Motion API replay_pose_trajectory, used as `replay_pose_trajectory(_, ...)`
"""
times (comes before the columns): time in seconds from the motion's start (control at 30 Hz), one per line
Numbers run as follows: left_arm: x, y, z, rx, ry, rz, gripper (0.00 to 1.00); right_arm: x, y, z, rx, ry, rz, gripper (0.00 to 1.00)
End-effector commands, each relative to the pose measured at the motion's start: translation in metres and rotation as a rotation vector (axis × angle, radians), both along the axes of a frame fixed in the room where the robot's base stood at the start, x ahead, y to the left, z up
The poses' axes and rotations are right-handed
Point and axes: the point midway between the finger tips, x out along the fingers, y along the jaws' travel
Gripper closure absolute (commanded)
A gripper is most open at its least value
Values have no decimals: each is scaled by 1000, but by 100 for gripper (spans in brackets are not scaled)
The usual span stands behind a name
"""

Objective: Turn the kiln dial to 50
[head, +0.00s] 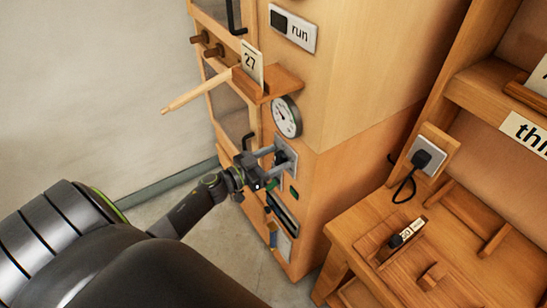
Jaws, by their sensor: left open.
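The kiln is a tall wooden cabinet (350,75). A round white gauge (286,116) with a dark needle is on its side; its numbers are too small to read. Below the gauge is a pale square plate (291,148) with a dark knob (281,157), apparently the dial. Its setting cannot be read. My left gripper (277,161) is open at this plate, its two grey fingers on either side of the dark knob. I cannot tell whether they touch it. My right gripper is not in view.
A small shelf (284,82) with a card marked 27 (251,63) and a protruding wooden rod (195,92) is above the gripper. A "run" plate (293,29) is higher up. A wooden bench (350,230) with a plugged socket (428,158) stands right.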

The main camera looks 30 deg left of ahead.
Motion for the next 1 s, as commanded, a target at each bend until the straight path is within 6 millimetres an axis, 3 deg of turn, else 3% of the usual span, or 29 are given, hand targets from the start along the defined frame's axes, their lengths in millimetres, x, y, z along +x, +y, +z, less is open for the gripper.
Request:
replay_pose_trajectory(0.17, 0, 0, 0, 0, 0, 0, 40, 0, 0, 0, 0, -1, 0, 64)
replay_pose_trajectory(0.5, 0, 0, 0, 0, 0, 0, 84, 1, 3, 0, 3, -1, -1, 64)
replay_pose_trajectory(1.0, -1, -1, 0, 133, -55, 1, 84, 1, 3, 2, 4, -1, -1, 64)
